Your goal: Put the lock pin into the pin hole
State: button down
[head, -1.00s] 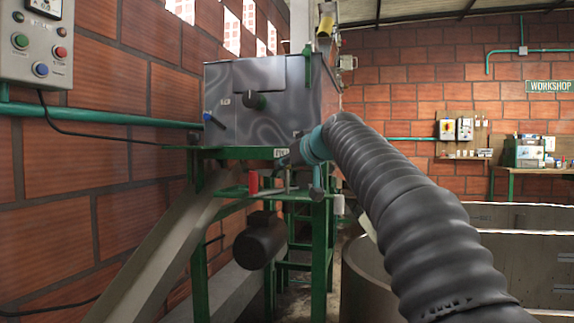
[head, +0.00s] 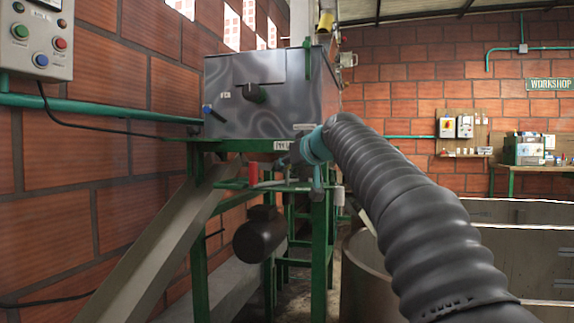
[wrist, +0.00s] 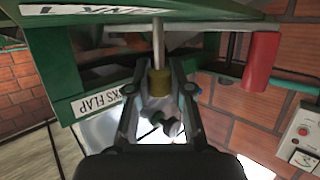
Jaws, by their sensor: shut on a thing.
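In the wrist view my gripper (wrist: 160,88) is closed around a short brass-coloured collar (wrist: 159,77). A straight grey steel rod (wrist: 158,42) runs from the collar to the green frame at the top of the picture. The rod and collar look like the lock pin. Whether the rod's far end is inside a hole or only in front of the frame I cannot tell. The pin hole itself cannot be made out. In the head view my gripper (head: 289,160) is small and dark, beside the green stand under the grey machine box.
A red cylinder (wrist: 262,60) hangs near my gripper; it also shows in the head view (head: 253,174). The green frame (wrist: 80,75) bears a "FLAP" label. A sloping chute (head: 155,255) and a dark motor (head: 259,236) are close by. A concrete tank (head: 365,275) stands at right.

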jog(key=shift+f+b, duration=0.4)
jog(key=shift+f, duration=0.1)
jog(key=c, duration=1)
grip_release()
jog(key=v, duration=1.2)
jog(key=s+d+f+m+g+h+p, duration=0.1)
jog(key=s+d+f+g+h, duration=0.1)
jog(key=s+f, duration=0.8)
jog(key=s+d+f+m+g+h+p, duration=0.2)
jog(key=s+f+g, duration=0.1)
jog(key=s+f, duration=0.8)
jog(key=s+d+f+m+g+h+p, duration=0.2)
jog(key=s+f, duration=0.9)
jog(key=f, duration=0.6)
jog(key=shift+s+d+h, duration=0.25)
jog(key=shift+d+h, duration=0.05)
jog(key=shift+d, duration=0.25)
